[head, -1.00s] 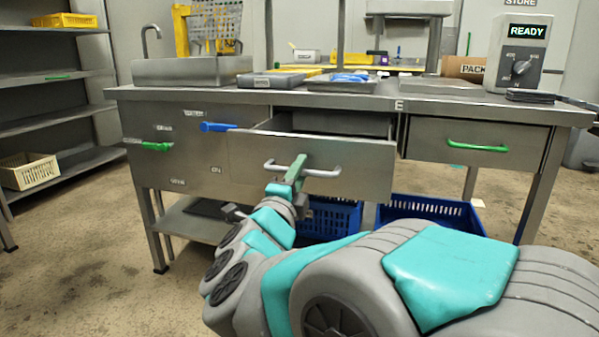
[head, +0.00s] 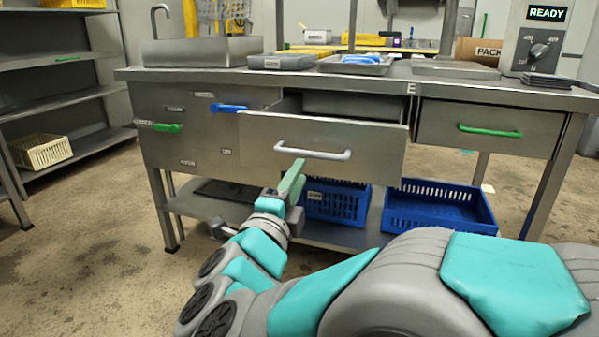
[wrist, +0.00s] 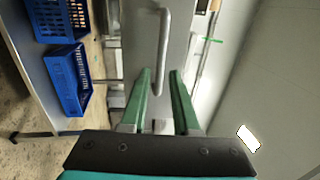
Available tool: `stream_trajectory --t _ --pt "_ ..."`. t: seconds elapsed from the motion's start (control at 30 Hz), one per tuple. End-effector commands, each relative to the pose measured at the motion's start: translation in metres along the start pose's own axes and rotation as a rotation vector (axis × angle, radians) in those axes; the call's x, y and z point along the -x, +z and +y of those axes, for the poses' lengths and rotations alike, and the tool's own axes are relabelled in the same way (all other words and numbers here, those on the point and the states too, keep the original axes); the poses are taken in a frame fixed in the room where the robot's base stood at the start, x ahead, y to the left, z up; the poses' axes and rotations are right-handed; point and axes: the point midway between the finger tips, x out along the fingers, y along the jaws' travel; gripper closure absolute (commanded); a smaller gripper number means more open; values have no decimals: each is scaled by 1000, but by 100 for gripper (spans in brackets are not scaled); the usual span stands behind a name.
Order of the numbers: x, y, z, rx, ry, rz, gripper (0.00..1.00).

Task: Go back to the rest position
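My gripper (head: 293,178) is in front of the middle drawer, just below and short of its pale handle (head: 312,152).
The steel bench (head: 300,80) carries trays and a control box (head: 540,42) reading READY. Blue crates (head: 440,205) sit on the low shelf below. A shelf rack (head: 60,60) stands at left. The floor at left (head: 90,240) is clear.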

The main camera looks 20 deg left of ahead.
Motion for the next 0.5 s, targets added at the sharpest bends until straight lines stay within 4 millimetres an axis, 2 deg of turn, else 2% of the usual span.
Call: stream_trajectory --t 0.27,0.5 --pt "-1 0 0 1 2 -3 71" --pt "-22 10 -6 60 63 -139 71"
